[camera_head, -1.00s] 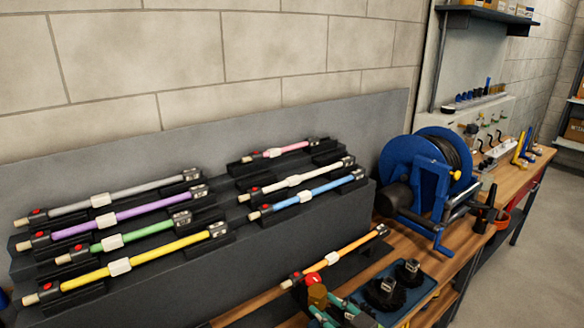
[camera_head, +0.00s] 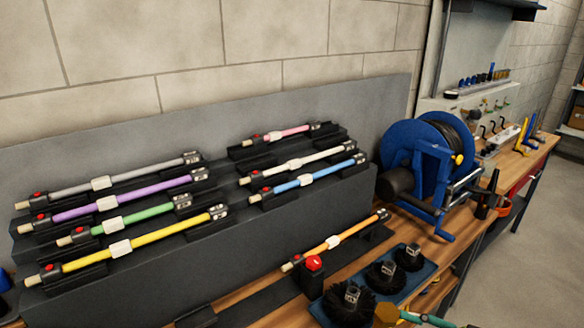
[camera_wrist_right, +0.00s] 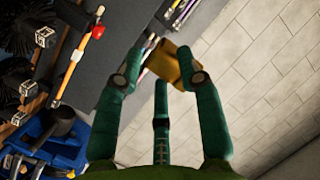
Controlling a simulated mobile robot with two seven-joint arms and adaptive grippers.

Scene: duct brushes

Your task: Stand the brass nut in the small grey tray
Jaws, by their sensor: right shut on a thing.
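The brass nut (camera_wrist_right: 172,62) is between the green fingers of my right gripper (camera_wrist_right: 160,75) in the right wrist view, and the gripper is shut on it. In the head view the brass nut (camera_head: 386,314) shows at the bottom edge, with green fingers of my right gripper (camera_head: 402,316) just to its right. The nut is held in front of the dark tray of brushes. Its lower part is cut off by the frame. My left gripper is not in view. I cannot make out a small grey tray in either view.
A blue tray (camera_head: 419,276) holds black round brushes (camera_head: 348,305). A red knob (camera_head: 314,263) stands beside it, near an orange rod (camera_head: 345,235). A blue cable reel (camera_head: 420,160) stands behind. Several coloured rods lie on the dark stepped rack (camera_head: 290,222).

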